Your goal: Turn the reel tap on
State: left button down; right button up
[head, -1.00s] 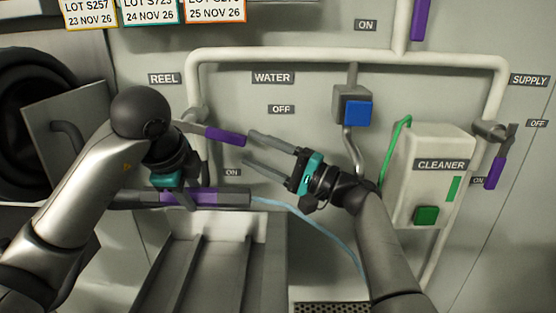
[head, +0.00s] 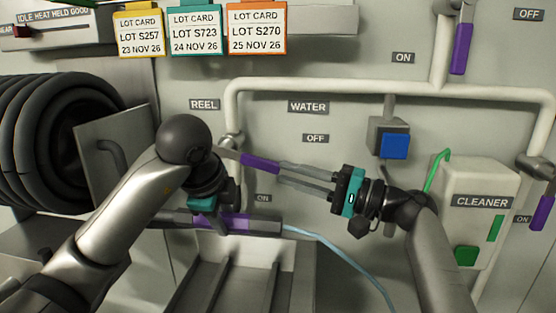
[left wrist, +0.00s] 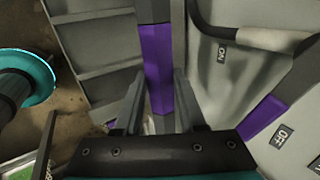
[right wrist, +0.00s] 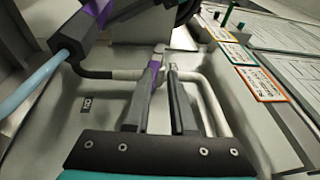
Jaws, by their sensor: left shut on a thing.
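The reel tap is a lever with a purple grip (head: 260,163) on the white pipe below the REEL label (head: 204,104). It points right and slightly down, between the OFF label (head: 315,138) and the ON label (head: 263,198). My right gripper (head: 280,172) is open with its fingertips at the lever's free end. In the right wrist view the purple grip (right wrist: 152,78) shows by the left finger; contact is unclear. My left gripper (head: 212,222) is shut on a dark wand with a purple band (head: 236,220), which shows between its fingers in the left wrist view (left wrist: 157,60).
A light blue hose (head: 345,258) trails from the wand's right end. A metal rail tray (head: 240,250) lies below. A blue box (head: 394,146) and the CLEANER unit (head: 480,220) are at the right. A door and black hose reel (head: 35,140) are at the left.

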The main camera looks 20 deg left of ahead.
aim_at(242, 158)
jog(key=s+a+r+n+h, duration=0.1)
jog(key=s+a+r+n+g+h, duration=0.1)
jog(key=a+r, duration=0.1)
jog(key=s+a+r+n+h, duration=0.1)
jog(key=r+h, duration=0.1)
jog(key=shift+s+a+g, duration=0.25)
jog(key=shift+s+g, duration=0.15)
grip_shut()
notch_tip(242, 158, up, 9)
jog(key=d+m+t+h, duration=0.1)
jog(key=d+t+h, duration=0.1)
jog(key=t+h, duration=0.8)
jog(key=w+a+f, duration=0.2)
jog(key=w+f, duration=0.1)
jog(key=f, duration=0.2)
jog(key=w+a+f+g+h, duration=0.1)
jog(key=w+a+f, duration=0.1)
jog(key=f, duration=0.3)
jog(key=shift+w+f, duration=0.25)
jog(key=shift+w, duration=0.2)
